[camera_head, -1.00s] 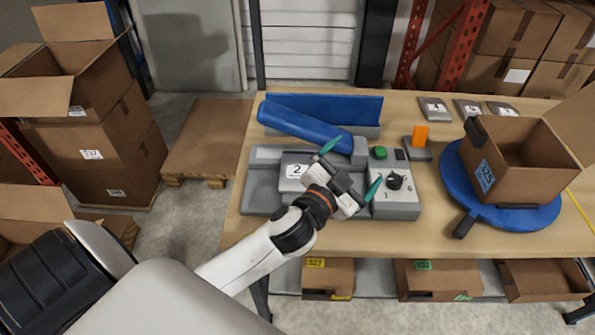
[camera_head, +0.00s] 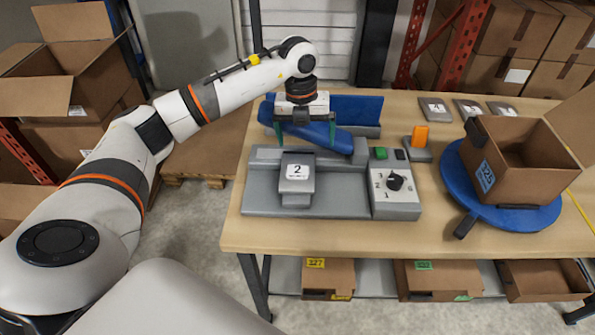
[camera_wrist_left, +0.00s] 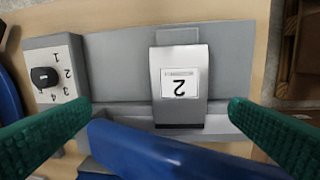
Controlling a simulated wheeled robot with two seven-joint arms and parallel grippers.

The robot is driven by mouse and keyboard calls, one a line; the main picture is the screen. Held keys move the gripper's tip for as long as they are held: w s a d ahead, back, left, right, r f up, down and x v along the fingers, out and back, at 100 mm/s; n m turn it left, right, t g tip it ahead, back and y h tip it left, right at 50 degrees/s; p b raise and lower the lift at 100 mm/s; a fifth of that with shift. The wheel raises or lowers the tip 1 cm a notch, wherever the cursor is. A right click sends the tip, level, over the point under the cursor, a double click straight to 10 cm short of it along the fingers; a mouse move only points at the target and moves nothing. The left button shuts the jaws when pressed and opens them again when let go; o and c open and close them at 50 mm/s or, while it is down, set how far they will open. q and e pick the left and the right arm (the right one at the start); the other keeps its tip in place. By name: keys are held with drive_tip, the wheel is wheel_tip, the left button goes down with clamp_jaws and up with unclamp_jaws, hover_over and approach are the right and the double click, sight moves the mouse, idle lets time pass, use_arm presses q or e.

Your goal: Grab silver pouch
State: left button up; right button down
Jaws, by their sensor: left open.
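The silver pouch (camera_head: 297,186), with a white label reading 2, lies on the grey bed of the dispenser (camera_head: 340,196). In the left wrist view the pouch (camera_wrist_left: 180,105) shows upside down, between and beyond the green fingers. My left gripper (camera_head: 305,142) points down over the blue roller, just behind the pouch. Its two fingers are wide apart in the left wrist view (camera_wrist_left: 160,105), with nothing held between them. The pouch looks clear of both fingers. My right gripper is in neither view.
The blue roller (camera_head: 325,136) lies close under my left gripper. A control box with a dial (camera_head: 395,184) stands right of the bed. Several grey labelled packs (camera_head: 470,109) lie at the back right. An open carton (camera_head: 520,165) stands on a blue turntable (camera_head: 500,216).

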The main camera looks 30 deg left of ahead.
use_arm(q)
drive_tip(key=a+y, duration=0.1)
drive_tip(key=a, duration=0.1)
drive_tip(key=p, duration=0.2)
hover_over(298, 169)
drive_tip(key=shift+n, duration=0.4)
drive_tip(key=f, duration=0.5)
drive_tip(key=shift+a+f, duration=0.35)
drive_tip(key=shift+a, duration=0.05)
drive_tip(key=f, duration=0.1)
drive_tip(key=f+p, duration=0.1)
drive_tip(key=f, duration=0.1)
drive_tip(key=f+p, duration=0.1)
drive_tip(key=f, duration=0.1)
drive_tip(key=shift+d, duration=0.35)
drive_tip(key=shift+f, duration=0.2)
drive_tip(key=c, duration=0.9)
drive_tip(key=shift+r, duration=0.1)
drive_tip(key=shift+c, duration=0.2)
